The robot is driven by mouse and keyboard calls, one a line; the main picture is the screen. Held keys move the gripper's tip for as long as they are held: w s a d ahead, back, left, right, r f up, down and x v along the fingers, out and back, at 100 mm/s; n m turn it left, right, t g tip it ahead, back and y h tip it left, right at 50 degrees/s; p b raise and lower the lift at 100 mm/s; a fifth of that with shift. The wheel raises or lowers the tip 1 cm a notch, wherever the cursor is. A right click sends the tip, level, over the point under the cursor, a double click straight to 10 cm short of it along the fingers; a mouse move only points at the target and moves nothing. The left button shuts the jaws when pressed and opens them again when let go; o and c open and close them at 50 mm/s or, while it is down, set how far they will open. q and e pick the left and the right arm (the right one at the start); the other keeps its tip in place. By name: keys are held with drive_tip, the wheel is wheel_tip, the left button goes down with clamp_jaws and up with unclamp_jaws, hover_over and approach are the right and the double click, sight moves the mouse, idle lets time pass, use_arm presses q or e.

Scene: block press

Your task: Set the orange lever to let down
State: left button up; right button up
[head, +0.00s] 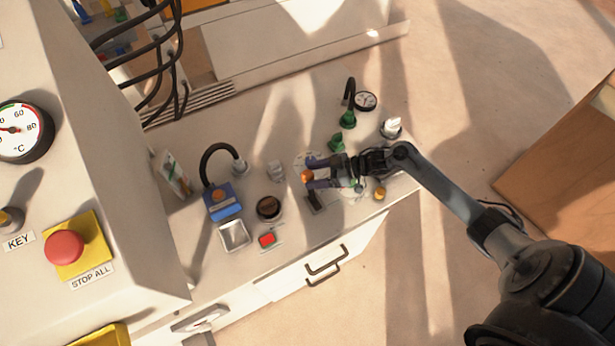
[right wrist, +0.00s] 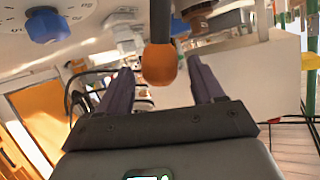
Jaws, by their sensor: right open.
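The orange lever knob (head: 307,177) sits at the middle of the bench top, beside a dark slotted base (head: 315,201). My right gripper (head: 314,173) reaches in from the right, with its fingers on either side of the knob. In the right wrist view the orange knob (right wrist: 159,65) hangs on a dark stem (right wrist: 160,20) between the two open fingers (right wrist: 160,88). There is a visible gap between the knob and each finger. The lever's lower part is partly hidden by the gripper in the head view. My left gripper is not in view.
A large red stop button (head: 64,247) is on the left cabinet.

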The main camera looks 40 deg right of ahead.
drive_tip(key=shift+x, duration=1.35)
clamp_jaws()
drive_tip(key=shift+a, duration=0.1)
